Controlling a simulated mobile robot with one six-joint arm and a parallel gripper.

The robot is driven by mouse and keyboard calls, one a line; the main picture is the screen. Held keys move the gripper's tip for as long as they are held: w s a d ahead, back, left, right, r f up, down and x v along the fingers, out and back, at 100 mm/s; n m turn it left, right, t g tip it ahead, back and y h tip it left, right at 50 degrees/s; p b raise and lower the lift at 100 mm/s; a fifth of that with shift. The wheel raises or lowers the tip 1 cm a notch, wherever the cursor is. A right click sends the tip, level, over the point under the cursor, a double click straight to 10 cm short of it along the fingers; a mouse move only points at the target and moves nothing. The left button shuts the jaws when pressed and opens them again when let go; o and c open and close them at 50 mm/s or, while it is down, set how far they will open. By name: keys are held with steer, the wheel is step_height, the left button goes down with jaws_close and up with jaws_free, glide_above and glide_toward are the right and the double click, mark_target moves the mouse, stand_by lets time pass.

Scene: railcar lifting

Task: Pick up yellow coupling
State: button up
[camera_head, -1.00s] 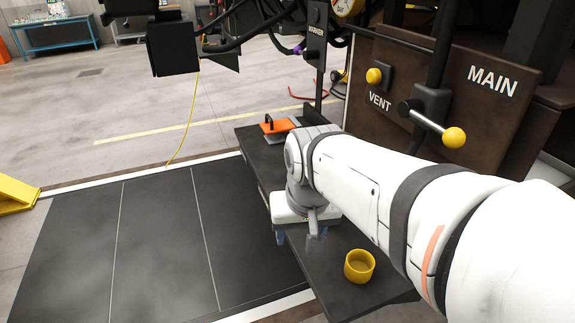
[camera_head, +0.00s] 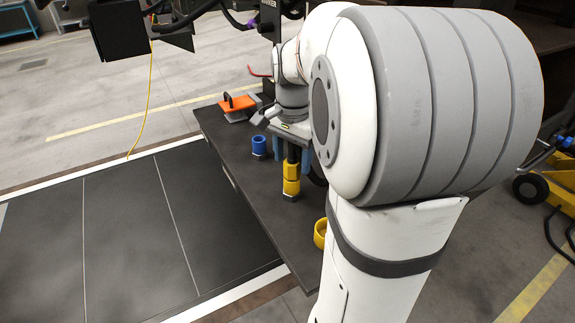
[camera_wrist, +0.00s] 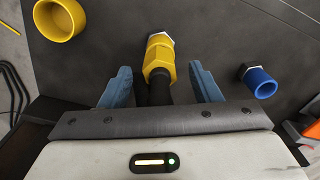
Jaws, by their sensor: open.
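The yellow coupling (camera_head: 291,180) stands on the dark shelf and shows below my gripper in the head view. In the wrist view the yellow coupling (camera_wrist: 159,56) has a hexagonal collar, with black hose running from it toward my gripper's palm. My gripper (camera_wrist: 162,82) is open, its blue fingers to either side of the hose and coupling, with visible gaps on both sides. In the head view my gripper (camera_head: 291,153) is partly hidden by my arm. I cannot tell how far the fingertips reach down along the coupling.
A blue fitting (camera_head: 259,147) stands on the shelf (camera_head: 245,175) left of the coupling; it is also in the wrist view (camera_wrist: 262,83). An orange block with a black handle (camera_head: 237,107) lies farther back. A yellow cup (camera_wrist: 58,18) sits on the other side, mostly hidden in the head view.

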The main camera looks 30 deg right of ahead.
step_height(320, 180, down, 2)
steer(key=shift+f, duration=0.1)
steer(key=c, duration=1.2)
jaws_close()
